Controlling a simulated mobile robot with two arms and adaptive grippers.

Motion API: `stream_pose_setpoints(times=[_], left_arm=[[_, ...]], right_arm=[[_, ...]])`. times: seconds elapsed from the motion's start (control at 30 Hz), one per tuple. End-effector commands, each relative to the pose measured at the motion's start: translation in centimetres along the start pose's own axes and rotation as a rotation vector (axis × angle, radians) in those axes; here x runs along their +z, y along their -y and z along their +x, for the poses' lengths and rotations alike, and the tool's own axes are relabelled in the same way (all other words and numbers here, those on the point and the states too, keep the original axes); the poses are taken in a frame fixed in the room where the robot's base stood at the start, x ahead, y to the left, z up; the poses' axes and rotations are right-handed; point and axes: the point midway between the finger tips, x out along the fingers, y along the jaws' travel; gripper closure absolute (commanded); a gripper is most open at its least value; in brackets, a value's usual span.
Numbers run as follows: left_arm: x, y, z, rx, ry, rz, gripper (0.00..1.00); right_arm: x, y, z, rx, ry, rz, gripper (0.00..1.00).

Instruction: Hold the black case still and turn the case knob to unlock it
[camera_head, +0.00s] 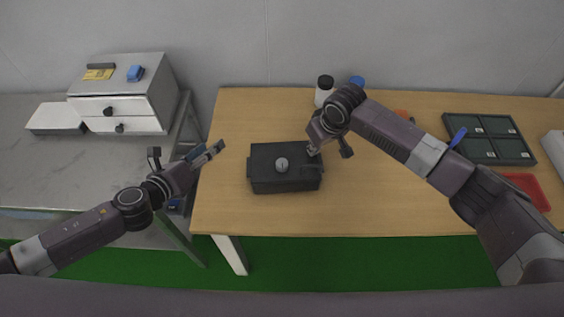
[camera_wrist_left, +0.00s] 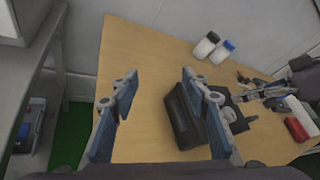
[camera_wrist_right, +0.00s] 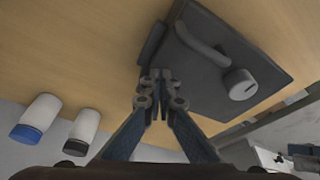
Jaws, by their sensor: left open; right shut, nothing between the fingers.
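The black case (camera_head: 268,181) lies on the wooden table, with a round grey knob (camera_head: 281,164) on its top. In the right wrist view the case (camera_wrist_right: 205,75) shows its knob (camera_wrist_right: 239,84) and a curved handle (camera_wrist_right: 203,42). My left gripper (camera_head: 212,150) is open and empty, left of the case and apart from it. In the left wrist view the case (camera_wrist_left: 183,120) is beyond the fingers, partly hidden by the right one. My right gripper (camera_head: 314,149) is shut with nothing in it, at the case's right end. I cannot tell whether it touches the case.
Two bottles, one black-capped (camera_head: 324,91) and one blue-capped (camera_head: 357,82), stand behind my right gripper. A dark compartment tray (camera_head: 490,139) and a red tray (camera_head: 527,188) are at the right. A white drawer unit (camera_head: 122,97) stands on the grey table at left. The wood left of the case is clear.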

Motion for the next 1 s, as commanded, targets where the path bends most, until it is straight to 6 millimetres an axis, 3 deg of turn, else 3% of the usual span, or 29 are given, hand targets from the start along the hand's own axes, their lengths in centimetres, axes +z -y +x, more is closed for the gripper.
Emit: stream_pose_setpoints(times=[0.1,0.2,0.4,0.7,1.0], left_arm=[[-2.3,4.0,-0.8,-0.075,-0.038,0.206,0.57],[-4.5,6.7,-1.4,-0.128,-0.063,0.353,0.57],[-8.1,10.6,-2.4,-0.212,-0.09,0.565,0.57],[-9.9,12.6,-2.3,-0.257,-0.095,0.672,0.57],[-10.7,13.8,2.9,-0.257,-0.093,0.671,0.57]], right_arm=[[0.6,0.2,0.4,-0.003,0.013,0.0,1.0],[0.6,0.2,0.5,-0.003,0.014,0.0,1.0],[0.7,0.2,0.5,-0.003,0.015,0.0,1.0],[0.7,0.2,0.5,-0.003,0.016,0.0,1.0],[0.8,0.2,0.5,-0.004,0.017,0.0,1.0]])
